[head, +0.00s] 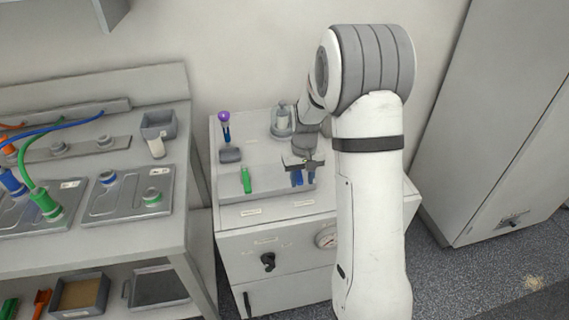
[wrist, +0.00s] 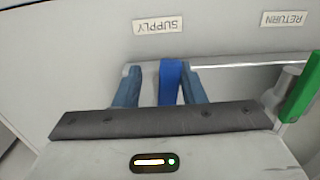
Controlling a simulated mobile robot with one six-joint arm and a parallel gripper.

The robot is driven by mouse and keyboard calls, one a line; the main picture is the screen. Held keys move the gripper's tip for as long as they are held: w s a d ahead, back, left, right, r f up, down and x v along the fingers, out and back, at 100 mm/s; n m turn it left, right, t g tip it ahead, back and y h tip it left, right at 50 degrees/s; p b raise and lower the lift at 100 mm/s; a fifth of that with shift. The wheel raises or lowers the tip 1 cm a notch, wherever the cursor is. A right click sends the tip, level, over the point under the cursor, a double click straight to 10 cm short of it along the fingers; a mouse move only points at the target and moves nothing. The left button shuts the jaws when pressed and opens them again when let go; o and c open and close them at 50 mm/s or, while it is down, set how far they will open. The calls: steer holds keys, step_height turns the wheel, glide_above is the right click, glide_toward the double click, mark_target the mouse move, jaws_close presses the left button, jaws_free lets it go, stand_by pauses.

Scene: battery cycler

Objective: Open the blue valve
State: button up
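The blue valve handle (wrist: 169,84) stands between the two fingers of my gripper (wrist: 157,72) in the wrist view, below the SUPPLY label (wrist: 158,25). It lies close to the right finger, with a clear gap to the left finger. My gripper is open around it. In the head view my gripper (head: 303,176) is over the right part of the cabinet top, with blue parts below it; I cannot separate fingers from handle there. The handle's lower part is hidden behind the gripper body.
A green valve handle (wrist: 299,90) stands right of the gripper in the wrist view, and left of it in the head view (head: 246,180). A purple-topped item (head: 224,118) and a gauge (head: 327,237) are on the cabinet (head: 280,210). A workbench (head: 150,236) stands left.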

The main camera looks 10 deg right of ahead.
steer(key=c, duration=0.3)
steer(key=shift+c, duration=0.2)
steer(key=shift+d, duration=0.2)
steer(key=shift+o, duration=1.2)
step_height(320, 180, up, 8)
steer(key=p, duration=0.5)
steer(key=shift+d, duration=0.2)
